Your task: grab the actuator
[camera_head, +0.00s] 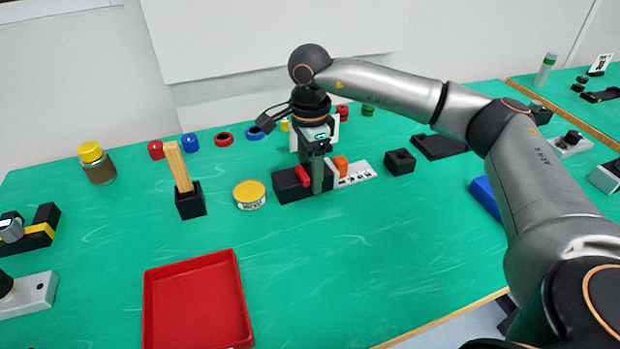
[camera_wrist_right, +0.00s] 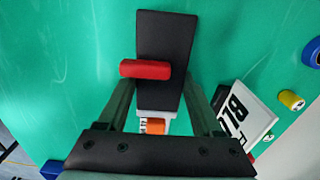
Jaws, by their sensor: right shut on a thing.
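The actuator appears to be the black block (camera_head: 284,184) with a red piece (camera_head: 303,176) across it, joined to a white base (camera_head: 353,176) with an orange part (camera_head: 341,163). It lies on the green table near the middle. In the right wrist view, the black body (camera_wrist_right: 166,40), red piece (camera_wrist_right: 145,69) and orange part (camera_wrist_right: 155,126) run between the fingers. My right gripper (camera_head: 320,182) points down over it and is shut on it. The fingers hide part of the body in the head view. My left gripper is not in view.
A red tray (camera_head: 197,303) lies at the front, and a yellow-lidded tin (camera_head: 249,195) sits left of the actuator. A black holder (camera_head: 190,204) with wooden sticks and a yellow-capped jar (camera_head: 96,163) stand further left. A small black block (camera_head: 399,161) is to the right. The front middle is clear.

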